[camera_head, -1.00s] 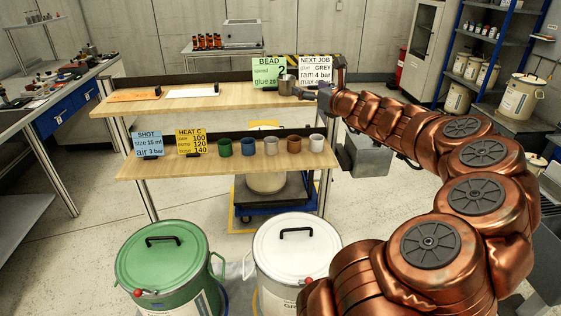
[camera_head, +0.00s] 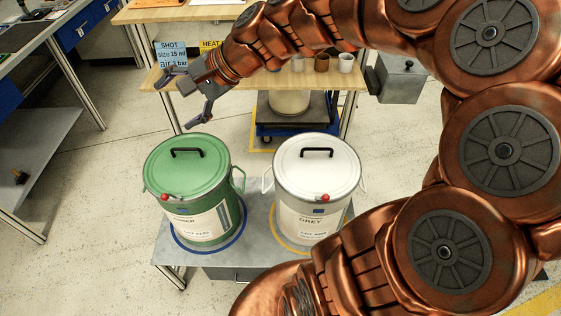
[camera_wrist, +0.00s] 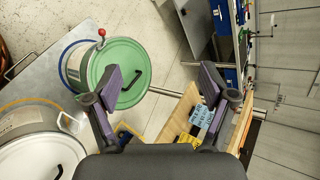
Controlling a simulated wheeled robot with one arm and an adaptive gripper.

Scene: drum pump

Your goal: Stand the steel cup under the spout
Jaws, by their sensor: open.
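My gripper (camera_head: 176,104) is open and empty, in the air behind and above the green drum (camera_head: 205,221). In the wrist view its two fingers are spread wide (camera_wrist: 160,80) with nothing between them. The steel cup does not show in either current view. The spout does not show either. The white drum marked GREY (camera_head: 310,222) stands right of the green one, both lidded. The wrist view also shows the green drum's lid (camera_wrist: 108,68) and the white drum (camera_wrist: 25,122).
The wooden bench (camera_head: 190,107) lies behind the gripper, partly hidden by my arm. A blue SHOT card (camera_head: 171,50), a yellow HEAT card (camera_head: 211,47), a brown cup (camera_head: 322,63) and a white cup (camera_head: 346,62) stand on it. Open floor (camera_head: 100,165) lies left of the drums.

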